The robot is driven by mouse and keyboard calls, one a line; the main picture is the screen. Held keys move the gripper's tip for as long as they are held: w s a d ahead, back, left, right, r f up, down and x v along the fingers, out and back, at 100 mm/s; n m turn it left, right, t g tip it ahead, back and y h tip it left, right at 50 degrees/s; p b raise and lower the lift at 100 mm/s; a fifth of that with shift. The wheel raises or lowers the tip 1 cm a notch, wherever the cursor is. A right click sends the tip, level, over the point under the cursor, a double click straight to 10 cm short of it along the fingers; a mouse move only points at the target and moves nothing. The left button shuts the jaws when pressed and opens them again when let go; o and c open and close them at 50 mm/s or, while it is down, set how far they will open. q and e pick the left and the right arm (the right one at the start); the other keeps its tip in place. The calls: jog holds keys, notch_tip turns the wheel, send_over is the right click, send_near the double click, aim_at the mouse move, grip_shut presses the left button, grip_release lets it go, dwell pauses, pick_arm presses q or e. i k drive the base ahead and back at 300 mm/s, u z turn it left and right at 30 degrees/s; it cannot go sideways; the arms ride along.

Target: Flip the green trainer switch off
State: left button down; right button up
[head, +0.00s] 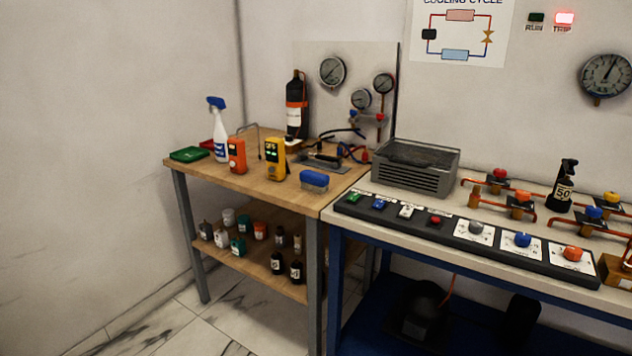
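The green trainer switch (354,198) is the leftmost control on the dark sloped control panel (455,239) along the front edge of the right bench. It is small here, and I cannot tell which way its rocker is tipped. To its right are a blue switch (379,204), a white switch (406,210) and a red button (435,219). Farther right are a grey knob (476,228), a blue knob (522,239) and an orange knob (573,253). Neither of my grippers shows in the head view.
A grey finned unit (415,168) stands behind the switches. Copper pipes with coloured valves and a dark spray bottle (562,187) are to the right. The wooden bench (262,187) at left holds a blue-handled brush (314,180) and meters. The red TRIP lamp (564,18) is lit.

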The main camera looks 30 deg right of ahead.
aim_at(354, 196)
jog(key=z, duration=0.3)
jog(key=i, duration=0.95)
jog(key=z, duration=1.2)
jog(key=i, duration=0.4)
jog(key=z, duration=0.4)
